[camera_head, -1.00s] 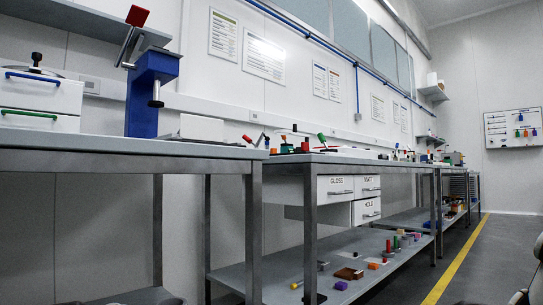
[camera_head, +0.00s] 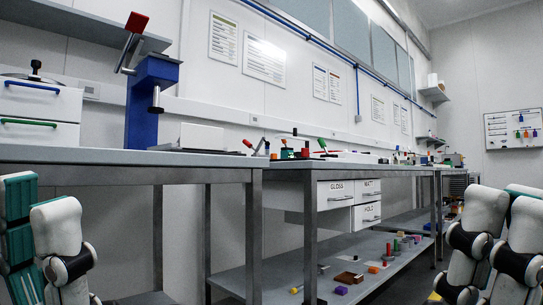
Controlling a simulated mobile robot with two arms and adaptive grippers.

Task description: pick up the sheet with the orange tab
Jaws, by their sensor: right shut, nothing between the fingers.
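I cannot make out a sheet with an orange tab on the benches. Printed sheets hang on the back wall, such as one at the upper left (camera_head: 223,38) and one beside it (camera_head: 263,58); no orange tab can be told on them. My right gripper (camera_head: 512,196) is at the right edge, shut and empty, mostly hidden among my white arm links and away from the benches. At the lower left my left arm shows white and teal links; its fingers are not visible.
A near bench (camera_head: 120,156) holds a blue press (camera_head: 145,110) and white drawers (camera_head: 38,100). A farther bench (camera_head: 290,163) carries small coloured tools, with drawers below. Its lower shelf (camera_head: 260,278) holds several small blocks. A whiteboard (camera_head: 500,130) hangs at the far right.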

